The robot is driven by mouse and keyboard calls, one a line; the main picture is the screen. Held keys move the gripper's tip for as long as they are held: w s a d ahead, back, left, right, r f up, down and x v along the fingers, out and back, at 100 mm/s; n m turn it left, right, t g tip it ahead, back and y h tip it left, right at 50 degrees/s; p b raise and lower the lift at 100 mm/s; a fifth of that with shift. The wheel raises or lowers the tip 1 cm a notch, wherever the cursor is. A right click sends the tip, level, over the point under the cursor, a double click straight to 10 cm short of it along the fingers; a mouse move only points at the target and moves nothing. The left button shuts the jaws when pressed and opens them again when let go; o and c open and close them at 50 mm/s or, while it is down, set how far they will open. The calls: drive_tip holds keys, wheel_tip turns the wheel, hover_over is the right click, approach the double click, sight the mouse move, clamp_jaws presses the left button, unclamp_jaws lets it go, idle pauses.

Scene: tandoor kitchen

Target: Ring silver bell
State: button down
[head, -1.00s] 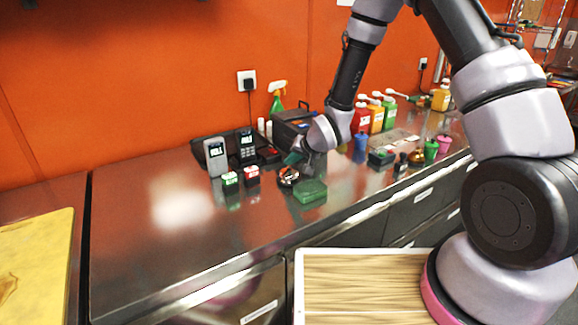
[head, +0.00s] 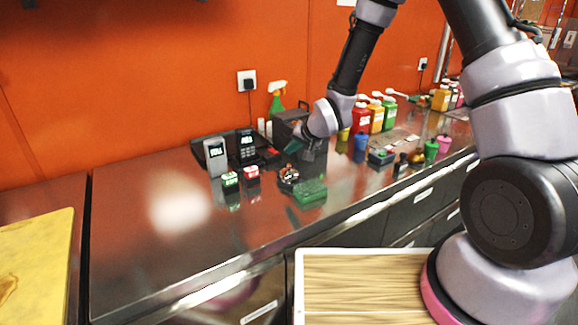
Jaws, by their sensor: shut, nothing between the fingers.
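The silver bell (head: 289,176), a small round dome with a dark base, stands on the steel counter (head: 140,240), just left of a green block (head: 310,190). My gripper (head: 293,147) hangs above the counter, over and slightly behind the bell as seen in the head view. Its greenish fingertips are small in the picture. It is shut and empty, with a visible gap between it and the bell.
Two small timers, green (head: 230,180) and red (head: 252,173), stand left of the bell. Card terminals (head: 216,156) stand behind them. A dark box (head: 290,122) is behind my gripper. Sauce bottles (head: 377,117) stand to the right. The counter's left part is clear.

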drive_tip(key=shift+r, duration=1.35)
drive_tip(key=s+d+r+m+h, duration=0.1)
drive_tip(key=s+d+r+h, duration=0.15)
drive_tip(key=d+r, duration=0.7)
drive_tip(key=s+d+r+h, duration=0.2)
drive_tip(key=s+d+r, duration=0.1)
drive_tip(key=d+r, duration=0.65)
drive_tip(key=s+d+r, duration=0.2)
drive_tip(key=s+r, duration=0.1)
drive_tip(key=s, duration=0.3)
drive_tip(key=s+d+r+m, duration=0.1)
drive_tip(key=s+d+r, duration=0.2)
drive_tip(key=s, duration=0.4)
drive_tip(key=s+d+r+m, duration=0.1)
drive_tip(key=s+d+r, duration=0.1)
drive_tip(key=s+r, duration=0.3)
drive_tip(key=shift+s+d, duration=0.25)
drive_tip(key=shift+s, duration=0.95)
drive_tip(key=shift+y, duration=0.25)
